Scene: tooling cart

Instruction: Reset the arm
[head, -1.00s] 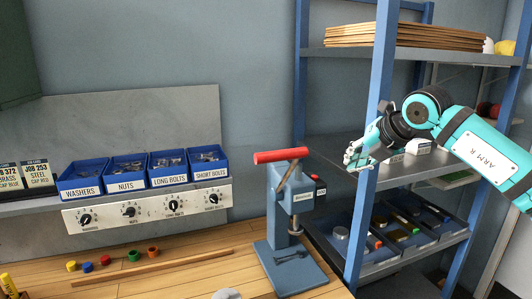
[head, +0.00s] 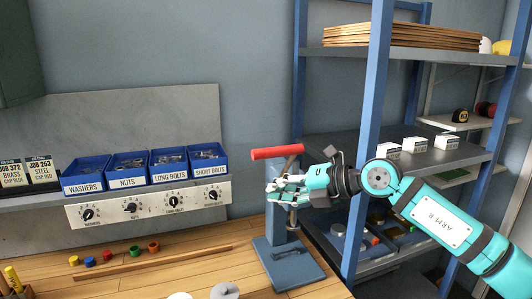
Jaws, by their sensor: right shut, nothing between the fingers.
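My right gripper (head: 274,192) is shut in the head view. It is in front of the blue press on the wooden bench and hides the middle of its column. The press has a red handle (head: 276,152) across its top, just above the gripper, and a flat blue base (head: 288,264) on the bench. A clear gap shows between the gripper and the red handle. My right arm comes in from the lower right, in front of the shelf rack. My left gripper is not in view.
Blue bins (head: 86,175) of hardware stand on a ledge at left, above a panel of dials (head: 150,205). Small coloured rings (head: 107,255) and a wooden strip (head: 155,264) lie on the bench. A blue shelf post (head: 371,130) rises close behind my right arm.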

